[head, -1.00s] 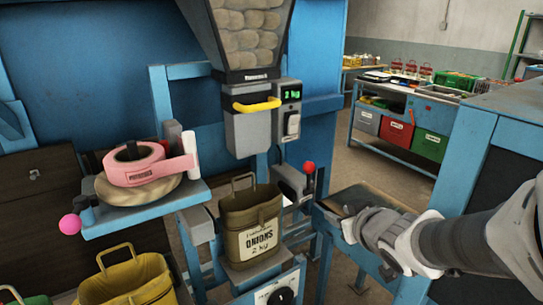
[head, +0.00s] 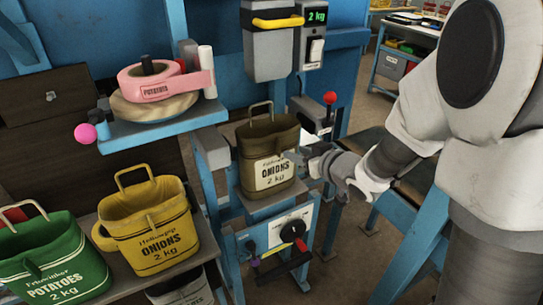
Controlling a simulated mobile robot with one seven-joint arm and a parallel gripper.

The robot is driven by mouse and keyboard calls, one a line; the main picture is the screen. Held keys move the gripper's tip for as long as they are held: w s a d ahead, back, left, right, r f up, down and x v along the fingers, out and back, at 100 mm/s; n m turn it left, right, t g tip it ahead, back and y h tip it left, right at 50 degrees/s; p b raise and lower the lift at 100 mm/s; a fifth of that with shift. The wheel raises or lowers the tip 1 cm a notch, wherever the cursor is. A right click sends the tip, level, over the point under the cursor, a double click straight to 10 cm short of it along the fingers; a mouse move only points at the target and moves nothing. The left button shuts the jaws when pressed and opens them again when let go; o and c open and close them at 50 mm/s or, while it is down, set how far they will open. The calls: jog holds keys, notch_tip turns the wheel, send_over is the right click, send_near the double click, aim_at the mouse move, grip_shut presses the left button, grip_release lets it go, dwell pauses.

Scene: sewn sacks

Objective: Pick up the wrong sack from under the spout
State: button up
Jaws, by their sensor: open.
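A brown-olive sack (head: 268,160) with a raised handle and a label reading "ONIONS 2 kg" stands upright on a small platform under the grey spout (head: 270,45). Its top is open. My gripper (head: 303,158) is open at the sack's right side, low beside the label. The fingertips are small and partly hidden, and I cannot tell whether they touch the sack.
A yellow onion sack (head: 150,225) and a green potato sack (head: 55,262) stand on a shelf at the lower left. Pink tape marked "POTATOES" (head: 160,82) lies on a blue bracket (head: 150,128). A red-knobbed lever (head: 329,98) rises behind my gripper. A dial (head: 290,231) sits below the platform.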

aim_at(283, 145)
jog(key=shift+r+x, duration=0.2)
jog(key=shift+x, duration=1.7)
jog(key=shift+r+x, duration=0.2)
jog(key=shift+x, duration=1.7)
jog(key=shift+w+a, duration=0.1)
grip_shut()
